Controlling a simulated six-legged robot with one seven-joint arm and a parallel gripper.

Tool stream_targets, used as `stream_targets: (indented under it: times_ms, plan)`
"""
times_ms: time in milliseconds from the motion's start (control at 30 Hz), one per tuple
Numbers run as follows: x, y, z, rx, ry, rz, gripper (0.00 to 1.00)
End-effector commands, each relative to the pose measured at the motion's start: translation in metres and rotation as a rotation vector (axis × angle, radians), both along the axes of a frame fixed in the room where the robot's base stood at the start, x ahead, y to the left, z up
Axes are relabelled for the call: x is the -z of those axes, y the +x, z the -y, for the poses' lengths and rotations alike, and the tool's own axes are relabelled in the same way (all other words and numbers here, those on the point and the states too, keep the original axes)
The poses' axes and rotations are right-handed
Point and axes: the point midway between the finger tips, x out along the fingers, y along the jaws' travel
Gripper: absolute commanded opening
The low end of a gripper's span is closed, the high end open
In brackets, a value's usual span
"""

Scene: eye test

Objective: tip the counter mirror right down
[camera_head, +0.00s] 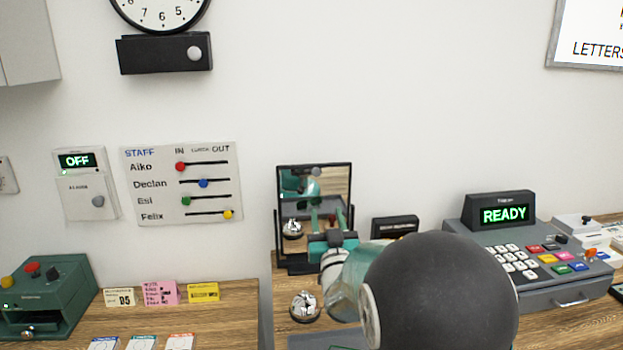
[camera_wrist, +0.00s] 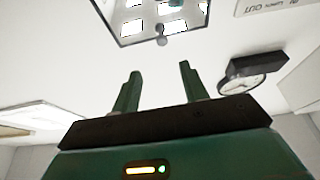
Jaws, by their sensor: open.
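The counter mirror (camera_head: 337,186) stands on the wooden counter against the white wall, in a dark frame with a small round knob at its top edge. It looks roughly upright; its exact tilt is hard to tell. Its glass reflects my arm and a bell. My gripper (camera_head: 323,222) is in front of the mirror's lower part and hides some of it. In the wrist view, the mirror (camera_wrist: 128,20) is at the top with its knob (camera_wrist: 160,38) beyond the fingers. My gripper (camera_wrist: 158,72) is open there, with nothing between its two green fingers.
A silver bell (camera_head: 305,306) sits on the counter before the mirror. A small dark box (camera_head: 395,227) stands right of the mirror. A grey till (camera_head: 530,262) reading READY is further right. The wall above the mirror is clear.

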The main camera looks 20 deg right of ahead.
Motion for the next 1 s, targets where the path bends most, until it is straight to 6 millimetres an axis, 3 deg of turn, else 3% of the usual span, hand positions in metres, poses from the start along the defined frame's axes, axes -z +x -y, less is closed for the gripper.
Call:
stream_targets:
  times_ms: [267,700,1000]
  plan:
    - [-0.009,0.019,0.009,-0.001,-0.004,0.013,0.44]
    - [-0.041,0.096,0.025,0.000,-0.005,0.012,0.44]
    - [-0.053,0.124,0.029,-0.001,-0.003,0.012,0.44]
